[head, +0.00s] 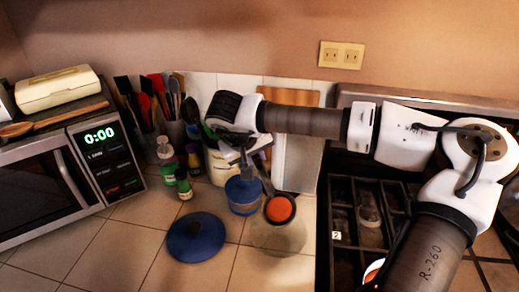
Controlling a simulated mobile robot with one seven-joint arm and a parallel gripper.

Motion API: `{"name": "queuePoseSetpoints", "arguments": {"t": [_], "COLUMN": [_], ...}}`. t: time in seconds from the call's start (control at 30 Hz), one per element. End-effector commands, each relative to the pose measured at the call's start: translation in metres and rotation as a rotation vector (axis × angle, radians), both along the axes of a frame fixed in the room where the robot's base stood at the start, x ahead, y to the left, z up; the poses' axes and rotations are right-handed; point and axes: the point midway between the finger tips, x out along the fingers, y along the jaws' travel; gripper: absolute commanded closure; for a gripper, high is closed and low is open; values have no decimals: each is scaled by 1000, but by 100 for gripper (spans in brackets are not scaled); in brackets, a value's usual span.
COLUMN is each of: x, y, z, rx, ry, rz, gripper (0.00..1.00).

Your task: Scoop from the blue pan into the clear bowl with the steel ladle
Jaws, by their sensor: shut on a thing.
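My gripper (248,156) is shut on the handle of the steel ladle (266,184), above the counter near the blue pan. The ladle hangs down to the right, and its round head holds something orange. The head appears over the back part of the clear bowl (283,243); I cannot tell whether it touches the bowl. The blue pan (243,197) stands just left of the ladle head, its top partly hidden by my gripper and the ladle. What is inside the pan is hard to see.
A blue lid (195,238) lies flat on the tiles at front left. Small bottles (184,185) and utensil holders stand behind. A microwave (70,175) is at left. A dark sectioned drawer or tray (345,240) lies right of the bowl. Front tiles are clear.

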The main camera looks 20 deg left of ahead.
Motion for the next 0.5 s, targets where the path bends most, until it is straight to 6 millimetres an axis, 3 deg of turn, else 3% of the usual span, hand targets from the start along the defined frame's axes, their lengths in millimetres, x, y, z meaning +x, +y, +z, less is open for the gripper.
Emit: {"name": "queuePoseSetpoints", "arguments": {"t": [0.27, 0.5], "x": [-8, -8], "y": [12, 14], "z": [-19, -28], "rx": [-272, -392], "ry": [-243, -350], "rz": [-67, -107], "gripper": [100, 100]}}
